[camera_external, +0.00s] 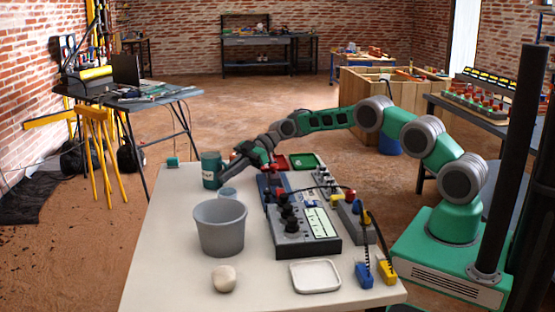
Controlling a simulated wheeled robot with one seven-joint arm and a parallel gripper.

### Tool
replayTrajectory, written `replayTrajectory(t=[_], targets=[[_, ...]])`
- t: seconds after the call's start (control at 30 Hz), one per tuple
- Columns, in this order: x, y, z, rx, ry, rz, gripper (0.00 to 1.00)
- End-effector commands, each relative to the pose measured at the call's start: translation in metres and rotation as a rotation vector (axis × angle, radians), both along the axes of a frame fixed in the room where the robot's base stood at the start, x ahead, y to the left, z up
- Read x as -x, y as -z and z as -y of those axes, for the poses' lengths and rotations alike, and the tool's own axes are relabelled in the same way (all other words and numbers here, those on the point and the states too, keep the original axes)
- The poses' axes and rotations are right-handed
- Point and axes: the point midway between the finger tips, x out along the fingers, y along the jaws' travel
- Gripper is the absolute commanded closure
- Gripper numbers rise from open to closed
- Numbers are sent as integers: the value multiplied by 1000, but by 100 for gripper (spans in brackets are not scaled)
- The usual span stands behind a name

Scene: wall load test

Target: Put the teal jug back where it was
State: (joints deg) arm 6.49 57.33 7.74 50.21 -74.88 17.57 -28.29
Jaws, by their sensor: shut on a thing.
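The teal jug (210,172) is upright at the far left part of the white table, with a pale label on its side. My gripper (226,168) reaches it from the right and is shut on it. The fingertips are small and partly hidden against the jug. I cannot tell whether the jug's base touches the table or is slightly above it.
A small teal block (172,162) is behind left. The left table edge is clear.

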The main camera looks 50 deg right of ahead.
Motion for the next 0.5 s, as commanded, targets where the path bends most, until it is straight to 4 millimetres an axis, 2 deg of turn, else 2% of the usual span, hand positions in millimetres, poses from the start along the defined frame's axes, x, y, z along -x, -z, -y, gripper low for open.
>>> replayTrajectory(t=[0.13, 0.17, 0.2, 0.4, 0.5], targets=[[0, 4, 0, 0, 0, 0, 100], [0, 4, 0, 0, -1, -1, 89], [0, 3, 0, 0, 0, -1, 86], [0, 3, 0, 0, -1, -1, 70], [0, 3, 0, 0, -1, -1, 68]])
